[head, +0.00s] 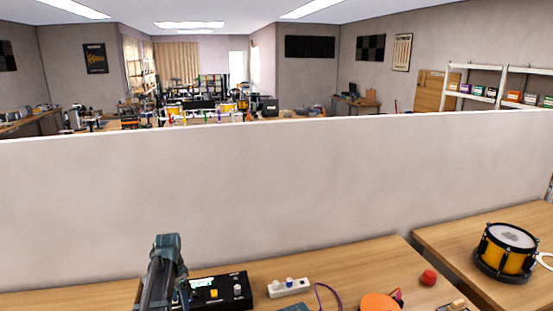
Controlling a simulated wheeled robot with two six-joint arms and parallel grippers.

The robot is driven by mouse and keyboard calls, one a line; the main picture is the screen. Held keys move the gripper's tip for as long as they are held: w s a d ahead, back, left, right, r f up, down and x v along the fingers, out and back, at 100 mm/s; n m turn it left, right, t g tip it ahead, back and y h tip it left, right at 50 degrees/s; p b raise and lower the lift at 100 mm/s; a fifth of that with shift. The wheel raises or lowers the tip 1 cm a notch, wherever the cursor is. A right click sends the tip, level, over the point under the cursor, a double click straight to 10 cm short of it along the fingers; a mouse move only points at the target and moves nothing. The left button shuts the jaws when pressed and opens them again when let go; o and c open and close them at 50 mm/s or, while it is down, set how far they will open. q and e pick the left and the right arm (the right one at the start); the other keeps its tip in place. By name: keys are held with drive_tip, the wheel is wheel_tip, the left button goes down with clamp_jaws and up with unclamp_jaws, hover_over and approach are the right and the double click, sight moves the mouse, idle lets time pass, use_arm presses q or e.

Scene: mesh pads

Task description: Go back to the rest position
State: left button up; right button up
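Part of one of my arms, a dark grey-green link with a rounded joint at its top, rises from the bottom edge left of centre in the head view. I see no gripper fingers on it. My left and right grippers are both out of view. A black box with a small lit screen, a yellow button and a knob (236,290) is on the wooden table (350,264), just right of the arm link and partly covered by it.
A white power strip (289,288), an orange round pad (379,302) and a red knob-like object (429,277) lie on the table. A yellow drum (507,250) stands on a second table at right. A tall partition (290,190) closes off the back.

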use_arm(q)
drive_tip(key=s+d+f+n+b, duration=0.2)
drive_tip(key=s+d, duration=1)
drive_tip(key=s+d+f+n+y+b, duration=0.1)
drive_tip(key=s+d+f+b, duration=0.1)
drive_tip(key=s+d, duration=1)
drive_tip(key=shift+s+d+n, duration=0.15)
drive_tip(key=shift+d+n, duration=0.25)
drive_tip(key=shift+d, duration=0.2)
